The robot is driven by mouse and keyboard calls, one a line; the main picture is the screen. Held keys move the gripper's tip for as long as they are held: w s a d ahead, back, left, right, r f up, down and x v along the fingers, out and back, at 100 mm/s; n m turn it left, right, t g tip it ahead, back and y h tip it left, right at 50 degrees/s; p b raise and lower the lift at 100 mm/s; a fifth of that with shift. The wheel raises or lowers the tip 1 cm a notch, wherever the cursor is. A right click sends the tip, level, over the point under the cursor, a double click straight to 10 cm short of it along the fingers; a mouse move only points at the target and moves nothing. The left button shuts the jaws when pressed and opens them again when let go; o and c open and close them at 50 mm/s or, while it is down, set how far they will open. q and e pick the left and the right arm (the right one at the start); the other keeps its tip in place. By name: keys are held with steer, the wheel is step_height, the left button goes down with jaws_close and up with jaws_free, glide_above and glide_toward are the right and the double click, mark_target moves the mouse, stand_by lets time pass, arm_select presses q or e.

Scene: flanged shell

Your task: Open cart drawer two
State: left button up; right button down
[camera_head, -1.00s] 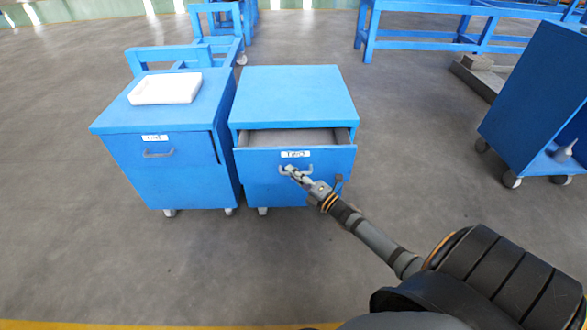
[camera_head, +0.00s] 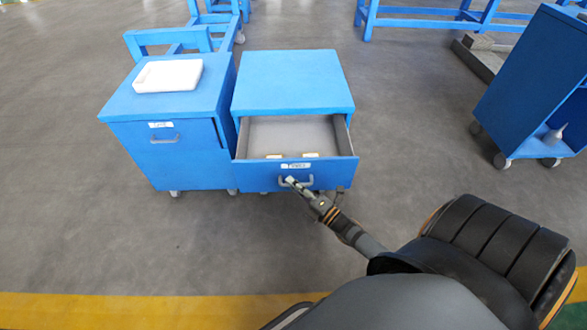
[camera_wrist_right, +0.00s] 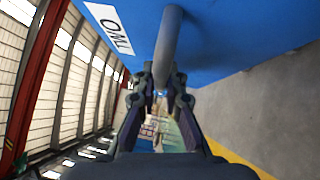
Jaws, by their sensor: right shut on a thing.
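Cart drawer two (camera_head: 325,174) is the blue drawer of the right-hand cart, with a white label on its front. It stands pulled out, and its grey inside shows with two small pale items near the front. Its grey handle (camera_head: 311,182) is below the label. My right gripper (camera_head: 291,181) is shut on the handle. In the right wrist view the handle (camera_wrist_right: 168,45) runs between the fingers of my right gripper (camera_wrist_right: 163,80), beside the label reading TWO (camera_wrist_right: 109,27). My left gripper is not in view.
A second blue cart (camera_head: 165,125) with a shut drawer stands close on the left, a white tray (camera_head: 168,76) on its top. A blue wheeled trolley (camera_head: 530,85) is at the right. The floor in front is clear up to a yellow stripe (camera_head: 150,308).

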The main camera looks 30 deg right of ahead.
steer(key=shift+s+a, duration=0.3)
steer(key=shift+s, duration=0.25)
steer(key=c, duration=1.4)
jaws_free()
steer(key=v, duration=1.2)
